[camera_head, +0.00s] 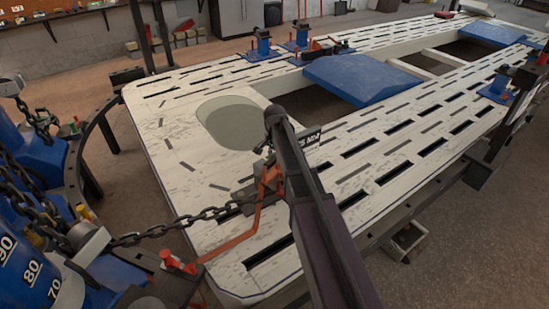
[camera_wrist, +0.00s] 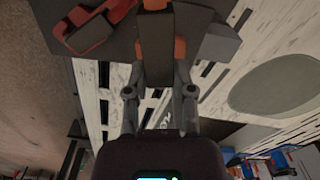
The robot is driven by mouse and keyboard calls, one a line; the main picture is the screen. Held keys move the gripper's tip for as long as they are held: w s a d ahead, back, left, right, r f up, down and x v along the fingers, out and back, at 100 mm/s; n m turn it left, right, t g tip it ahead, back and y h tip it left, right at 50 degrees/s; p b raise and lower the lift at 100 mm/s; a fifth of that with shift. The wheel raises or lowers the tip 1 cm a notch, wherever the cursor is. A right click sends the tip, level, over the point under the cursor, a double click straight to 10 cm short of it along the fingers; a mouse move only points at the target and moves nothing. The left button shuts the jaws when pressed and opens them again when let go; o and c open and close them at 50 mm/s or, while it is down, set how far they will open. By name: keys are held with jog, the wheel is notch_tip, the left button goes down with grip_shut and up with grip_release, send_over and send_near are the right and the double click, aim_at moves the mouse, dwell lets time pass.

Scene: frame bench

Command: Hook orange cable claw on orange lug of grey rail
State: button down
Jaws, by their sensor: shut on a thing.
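My gripper (camera_head: 268,160) is over the near left part of the white bench, at the end of my dark arm. In the wrist view its two fingers (camera_wrist: 158,75) are shut on a dark grey piece with orange parts, which I take to be the orange cable claw (camera_wrist: 180,48). The claw also shows as orange in the head view (camera_head: 269,182). An orange cable (camera_head: 232,243) runs from there down-left towards a red-orange fitting (camera_head: 176,262). A red-orange piece (camera_wrist: 95,27) lies on a dark grey block at the upper left. I cannot tell the orange lug or grey rail for certain.
The slotted white bench (camera_head: 180,150) has an oval opening and blue pads (camera_head: 362,77). A dark chain (camera_head: 185,222) runs from the blue post (camera_head: 30,270) at the left towards the claw. Blue clamps (camera_head: 263,43) stand on the far edge.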

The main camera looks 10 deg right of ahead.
aim_at(274, 171)
jog(key=shift+a+f+b, duration=0.1)
jog(key=shift+f+b, duration=2.55)
jog(key=shift+f, duration=0.15)
jog(key=shift+c, duration=1.9)
grip_release()
